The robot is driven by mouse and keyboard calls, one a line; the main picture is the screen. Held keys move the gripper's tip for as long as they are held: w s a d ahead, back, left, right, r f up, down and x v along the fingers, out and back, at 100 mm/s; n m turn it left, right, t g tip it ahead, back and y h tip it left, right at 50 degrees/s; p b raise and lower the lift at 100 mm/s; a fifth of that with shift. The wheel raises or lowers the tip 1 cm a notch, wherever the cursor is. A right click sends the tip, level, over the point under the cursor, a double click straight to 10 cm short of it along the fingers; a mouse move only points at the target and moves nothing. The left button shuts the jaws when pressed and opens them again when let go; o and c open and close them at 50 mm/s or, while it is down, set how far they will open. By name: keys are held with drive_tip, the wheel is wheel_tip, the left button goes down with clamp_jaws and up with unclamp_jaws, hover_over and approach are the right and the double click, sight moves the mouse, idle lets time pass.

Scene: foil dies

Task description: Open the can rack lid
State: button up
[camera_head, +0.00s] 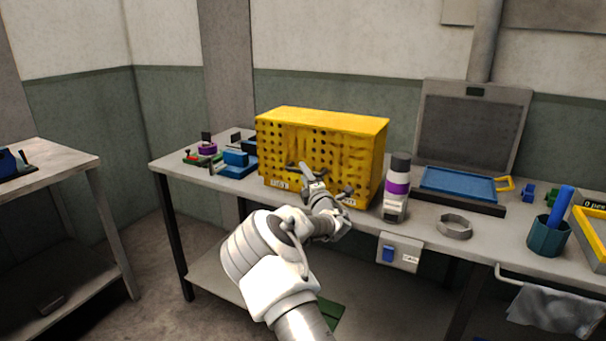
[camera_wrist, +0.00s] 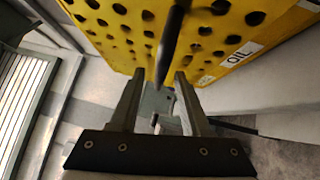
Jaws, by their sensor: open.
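The can rack is a yellow box (camera_head: 340,124) with a perforated front, standing closed on the bench. In the wrist view its holed yellow face (camera_wrist: 130,25) fills the top, with a white label reading OIL (camera_wrist: 243,53). A dark bar handle (camera_wrist: 173,40) runs along this face. My gripper (camera_head: 305,171) is at the lower front of the rack. In the wrist view my gripper (camera_wrist: 158,78) is open, and the bar shows between its two fingers. I cannot tell whether either finger touches the bar. My gripper hides part of the handle in the head view.
A bottle with a purple band (camera_head: 397,188) stands close right of the rack. A grey ring (camera_head: 453,226) and a blue tray (camera_head: 458,184) lie farther right. Small blue and green fixtures (camera_head: 236,160) sit to the left. A switch box (camera_head: 398,252) hangs on the bench's front edge.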

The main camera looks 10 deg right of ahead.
drive_tip(key=shift+x, duration=0.9)
clamp_jaws()
idle(0.9)
